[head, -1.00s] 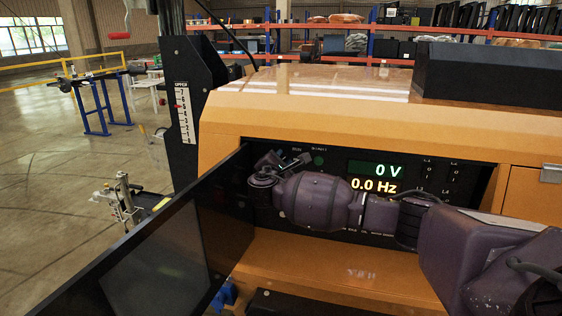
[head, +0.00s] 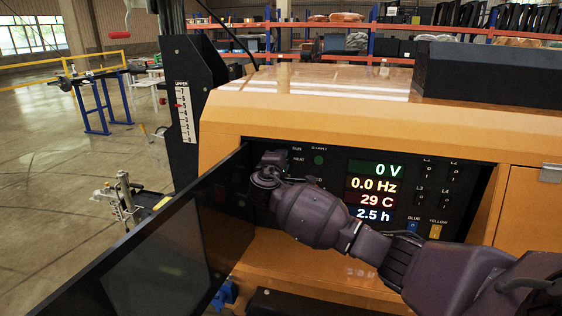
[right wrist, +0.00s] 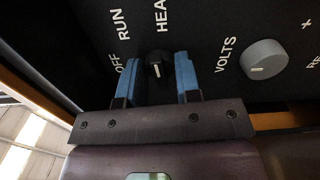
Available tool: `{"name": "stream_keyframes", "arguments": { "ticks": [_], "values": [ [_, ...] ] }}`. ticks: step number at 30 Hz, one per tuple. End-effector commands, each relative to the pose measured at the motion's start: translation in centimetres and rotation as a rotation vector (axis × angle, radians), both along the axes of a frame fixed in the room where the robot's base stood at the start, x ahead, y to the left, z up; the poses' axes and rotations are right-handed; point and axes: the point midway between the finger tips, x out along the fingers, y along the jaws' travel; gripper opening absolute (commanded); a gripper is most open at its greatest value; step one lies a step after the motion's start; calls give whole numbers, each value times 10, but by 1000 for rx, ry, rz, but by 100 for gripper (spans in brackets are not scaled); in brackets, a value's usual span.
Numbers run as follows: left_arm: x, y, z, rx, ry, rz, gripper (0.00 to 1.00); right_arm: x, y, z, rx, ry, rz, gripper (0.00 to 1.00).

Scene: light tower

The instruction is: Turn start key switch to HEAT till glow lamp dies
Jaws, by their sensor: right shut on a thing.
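The start key switch (right wrist: 157,68) is a round black knob with a white mark, seen in the right wrist view. OFF, RUN and HEAT labels surround it, with HEAT above it in that picture; the mark runs roughly up and down there. My right gripper (right wrist: 156,75) has its blue fingers on either side of the knob and is shut on it. In the head view my right wrist hides the switch. A small dark green round lamp (head: 319,160) sits on the panel to its right; I cannot tell if it is lit. My left gripper is not in view.
An open dark door (head: 150,255) stands left of the panel. The display (head: 372,190) reads 0 V, 0.0 Hz, 29 C and 2.5 h. A grey VOLTS knob (right wrist: 264,59) lies right of the switch in the right wrist view. An orange ledge (head: 290,268) lies below the panel.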

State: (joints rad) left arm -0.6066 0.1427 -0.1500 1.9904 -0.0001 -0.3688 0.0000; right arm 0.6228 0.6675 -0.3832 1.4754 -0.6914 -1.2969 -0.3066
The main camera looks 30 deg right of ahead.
Motion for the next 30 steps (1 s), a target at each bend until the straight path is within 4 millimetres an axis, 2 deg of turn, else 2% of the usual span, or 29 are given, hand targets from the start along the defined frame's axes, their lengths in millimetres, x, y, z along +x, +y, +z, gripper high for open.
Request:
{"name": "stream_keyframes", "arguments": {
  "ticks": [9, 23, 24, 30],
  "values": [
    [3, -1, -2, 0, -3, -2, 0, 0, 1, -2, 64, -72, 1, 7],
    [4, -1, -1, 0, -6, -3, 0, 0, 0, -1, 72, -81, 0, 7],
    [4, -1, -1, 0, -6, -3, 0, 0, 0, -1, 72, -81, 1, 36],
    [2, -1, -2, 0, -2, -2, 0, 0, 0, -1, 71, -82, 0, 36]
  ]
}}
